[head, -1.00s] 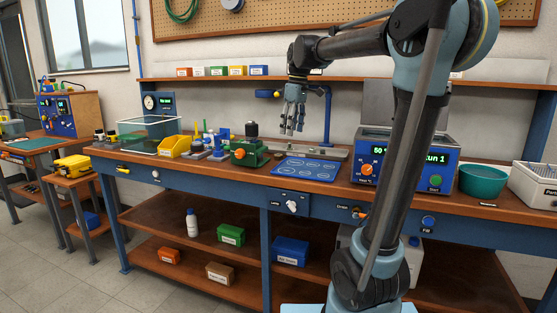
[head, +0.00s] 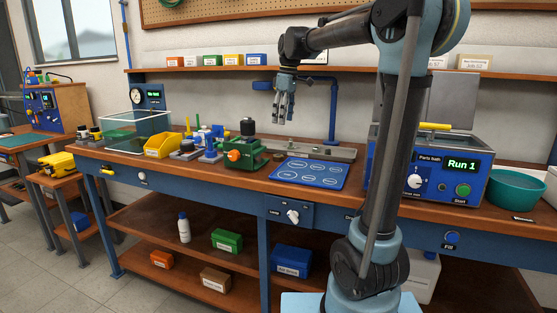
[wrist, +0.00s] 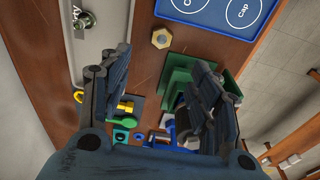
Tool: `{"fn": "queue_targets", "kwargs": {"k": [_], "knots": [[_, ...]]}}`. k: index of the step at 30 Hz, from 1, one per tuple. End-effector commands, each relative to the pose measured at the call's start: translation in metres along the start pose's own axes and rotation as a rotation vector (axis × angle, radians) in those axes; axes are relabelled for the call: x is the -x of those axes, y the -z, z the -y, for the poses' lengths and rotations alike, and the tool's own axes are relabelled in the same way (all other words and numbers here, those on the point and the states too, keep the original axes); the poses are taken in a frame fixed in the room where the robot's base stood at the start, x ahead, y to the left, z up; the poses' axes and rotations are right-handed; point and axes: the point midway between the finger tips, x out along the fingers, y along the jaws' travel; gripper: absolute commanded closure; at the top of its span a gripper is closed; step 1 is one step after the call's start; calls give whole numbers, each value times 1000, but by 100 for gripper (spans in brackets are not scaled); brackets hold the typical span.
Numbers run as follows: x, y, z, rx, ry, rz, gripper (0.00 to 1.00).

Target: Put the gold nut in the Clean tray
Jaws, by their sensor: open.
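The gold nut (wrist: 161,38) is a hexagonal ring lying flat on the wooden bench, beside the blue mat (wrist: 197,12) in the wrist view. My gripper (head: 284,119) hangs fingers down above the bench in the head view, between the green vise (head: 246,154) and the mat (head: 310,172). In the wrist view my gripper (wrist: 164,72) has its fingers spread wide with nothing between them. The nut lies beyond the fingertips, apart from them. I cannot make out a tray labelled Clean.
The parts bath (head: 458,168) and a teal bowl (head: 516,188) stand at the right. A white container (head: 551,187) is cut off by the right edge. A yellow bin (head: 163,146) and a clear tank (head: 139,132) stand at the left. A blue post (head: 332,110) rises behind my gripper.

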Motion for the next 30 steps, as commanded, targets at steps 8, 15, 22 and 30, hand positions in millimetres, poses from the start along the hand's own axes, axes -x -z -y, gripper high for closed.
{"fn": "queue_targets", "kwargs": {"k": [8,15,22,30], "knots": [[-50,2,1,4,0,0,43],[-86,2,2,5,0,0,43],[-99,2,2,4,0,0,43],[-130,-1,3,4,0,0,43]]}}
